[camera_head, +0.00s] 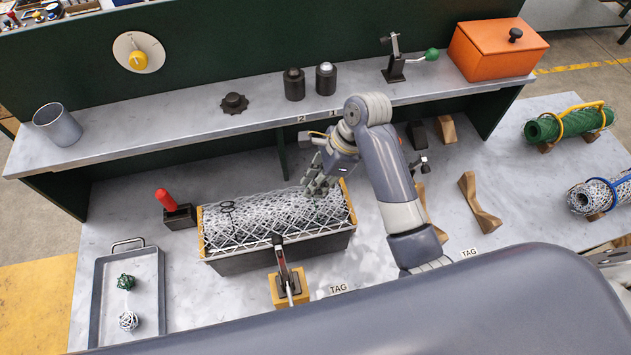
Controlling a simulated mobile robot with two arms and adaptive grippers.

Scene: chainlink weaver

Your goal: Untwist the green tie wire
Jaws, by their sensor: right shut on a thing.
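A roll of silvery chainlink mesh (262,219) lies in a dark cradle with yellow end plates at the middle of the bench. My right gripper (319,190) reaches down onto the mesh near its right end. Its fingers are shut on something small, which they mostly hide. A tiny green spot, perhaps the green tie wire (317,204), shows just below the fingertips; its twist cannot be made out. My left gripper is not in view.
A yellow-based clamp (290,288) stands in front of the cradle, and a red-handled tool (166,200) stands left of it. A metal tray (98,310) holds green and white wire balls. Green (570,124) and silver mesh rolls lie at right. A raised shelf (200,112) runs behind.

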